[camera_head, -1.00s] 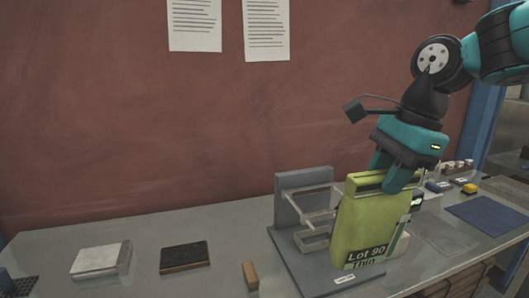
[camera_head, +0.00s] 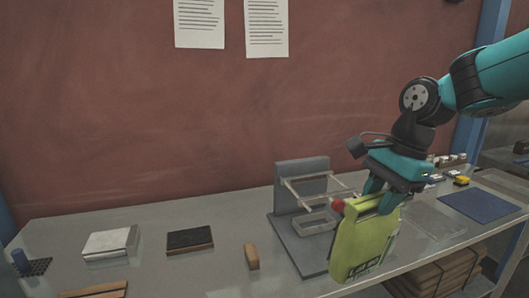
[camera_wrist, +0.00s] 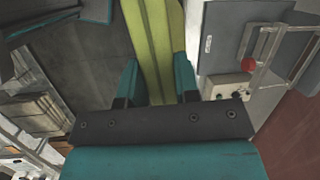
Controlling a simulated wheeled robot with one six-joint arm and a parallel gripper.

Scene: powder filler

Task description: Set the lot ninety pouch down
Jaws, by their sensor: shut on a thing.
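The lot ninety pouch (camera_head: 362,244) is yellow-green, with a dark printed label low on its front that is hard to read at this angle. My gripper (camera_head: 382,200) is shut on its upper edge, and the pouch hangs tilted below the fingers. In the wrist view the pouch (camera_wrist: 158,40) runs away from between the fingers (camera_wrist: 160,88). In the head view it overlaps the front right of the grey filler stand (camera_head: 297,247) and the bench's front edge. I cannot tell whether its lower end touches anything.
The stand has an upright back plate, clear rails (camera_head: 318,189) and a red knob (camera_head: 338,205) close to the pouch. On the bench (camera_head: 190,275) lie a pale block (camera_head: 110,242), a dark pad (camera_head: 189,239) and a wooden block (camera_head: 251,256). A blue mat (camera_head: 480,205) lies right.

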